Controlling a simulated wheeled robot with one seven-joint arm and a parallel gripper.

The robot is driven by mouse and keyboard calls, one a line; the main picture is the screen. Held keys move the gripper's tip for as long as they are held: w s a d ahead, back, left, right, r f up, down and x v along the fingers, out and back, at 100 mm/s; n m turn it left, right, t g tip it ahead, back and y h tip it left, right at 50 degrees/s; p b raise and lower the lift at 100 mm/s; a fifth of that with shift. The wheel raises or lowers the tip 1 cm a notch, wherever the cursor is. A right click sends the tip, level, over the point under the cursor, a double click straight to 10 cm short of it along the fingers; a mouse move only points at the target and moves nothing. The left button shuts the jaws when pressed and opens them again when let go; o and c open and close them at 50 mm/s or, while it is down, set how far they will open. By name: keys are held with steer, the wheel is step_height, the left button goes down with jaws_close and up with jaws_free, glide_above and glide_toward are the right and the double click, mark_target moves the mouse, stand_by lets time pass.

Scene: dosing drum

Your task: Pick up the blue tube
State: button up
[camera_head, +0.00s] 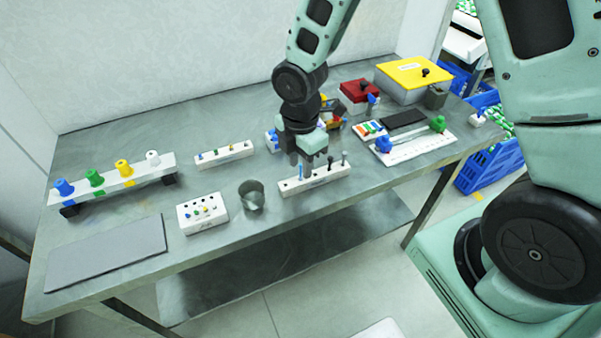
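A thin blue tube (302,170) stands upright at the left part of a small white rack (318,184) near the table's front edge. Thin dark pieces (344,159) stand in the same rack, to the right of it. My gripper (309,158) hangs pointing down just above and behind the rack, very close to the blue tube's top. The fingers are small and partly merge with the rack behind them, so I cannot tell their opening or whether they touch the tube.
A grey metal cup (252,196) and a white block with small holes (202,213) stand left of the rack. A white stand with coloured caps (113,181) is at the far left. A grey mat (107,252) lies front left. A yellow-topped box (413,74) stands back right.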

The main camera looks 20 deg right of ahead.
mark_target(301, 175)
steer(key=shift+f, duration=1.4)
jaws_close()
steer(key=shift+r, duration=0.1)
